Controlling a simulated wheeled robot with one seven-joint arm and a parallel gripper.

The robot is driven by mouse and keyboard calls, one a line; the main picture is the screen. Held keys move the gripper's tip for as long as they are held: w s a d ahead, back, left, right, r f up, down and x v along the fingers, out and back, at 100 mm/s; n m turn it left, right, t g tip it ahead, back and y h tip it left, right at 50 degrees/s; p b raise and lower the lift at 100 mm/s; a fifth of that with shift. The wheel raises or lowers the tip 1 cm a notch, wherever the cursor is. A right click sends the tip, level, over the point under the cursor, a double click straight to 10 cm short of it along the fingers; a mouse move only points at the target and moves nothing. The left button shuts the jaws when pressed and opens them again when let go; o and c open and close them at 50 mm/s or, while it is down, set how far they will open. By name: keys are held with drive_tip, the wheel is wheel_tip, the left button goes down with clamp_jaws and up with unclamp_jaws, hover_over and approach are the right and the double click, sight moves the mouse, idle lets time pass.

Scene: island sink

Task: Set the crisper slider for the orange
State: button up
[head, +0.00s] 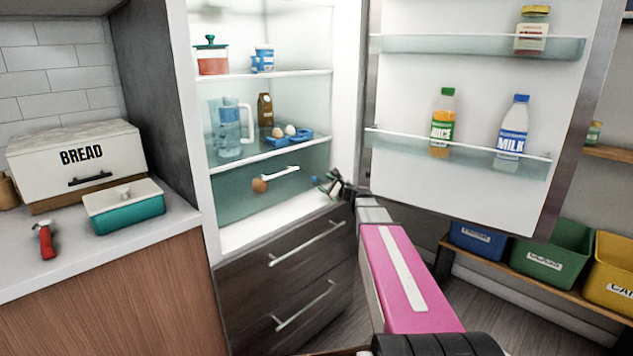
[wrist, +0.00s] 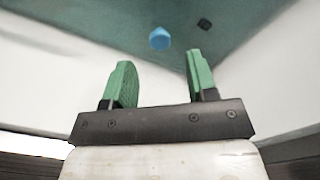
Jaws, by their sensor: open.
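The crisper drawer (head: 235,204) is a translucent teal front low in the open fridge, with a white handle. The orange (head: 260,185) shows at its front, left of the handle. A small blue knob, likely the slider (head: 314,181), is at the drawer's right side. In the wrist view the blue slider (wrist: 160,39) is on the teal panel, just beyond the fingertips, with a small dark square mark (wrist: 204,24) to its right. My gripper (head: 326,184) is close to the slider; its green fingers (wrist: 160,62) are open and empty, with a gap between them and the slider.
The fridge door (head: 465,120) stands open on the right, holding juice and milk. Above the crisper, shelves hold a jug (head: 229,128), eggs and a mug. Closed dark drawers (head: 290,265) lie below. A counter with a bread box (head: 75,160) is left.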

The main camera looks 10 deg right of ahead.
sight(317, 180)
drive_tip(key=shift+x, duration=2.8)
